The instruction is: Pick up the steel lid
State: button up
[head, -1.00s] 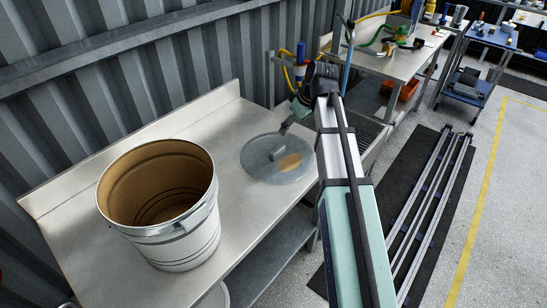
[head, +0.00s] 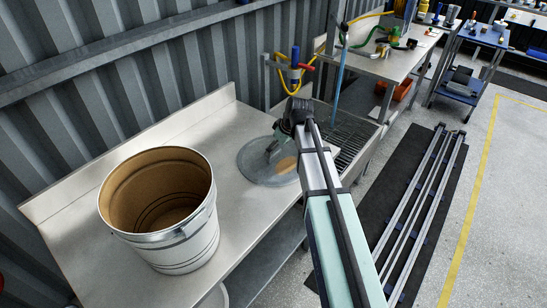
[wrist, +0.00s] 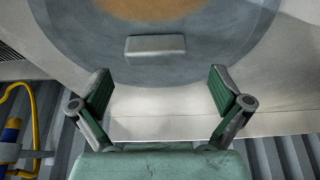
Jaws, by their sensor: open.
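The steel lid (head: 256,173) is a flat grey disc with a tan patch, lying on the steel bench. In the wrist view the lid (wrist: 215,55) fills the upper part, with a raised block-shaped handle (wrist: 155,46) near its edge. My gripper (wrist: 160,90) is open and empty, its two green-padded fingers apart. The handle appears between and beyond the fingertips, with no contact visible. In the head view my gripper (head: 271,149) is over the lid, partly hidden by the wrist and arm.
A large steel bucket (head: 205,237), open and tan inside, stands on the bench (head: 95,205) left of the lid. A corrugated wall (head: 60,110) runs behind. A blue and yellow hose fitting (head: 294,68) and a grated basin (head: 352,135) are beyond the lid.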

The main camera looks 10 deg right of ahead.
aim_at(274, 155)
jog(key=p+x, duration=0.1)
jog(key=x, duration=0.2)
jog(key=shift+w+d+f+p, duration=0.1)
jog(key=shift+w+f+p, duration=0.05)
jog(key=shift+w+p, duration=0.25)
jog(key=shift+w+f, duration=0.1)
jog(key=shift+f, duration=0.6)
jog(key=c, duration=1.2)
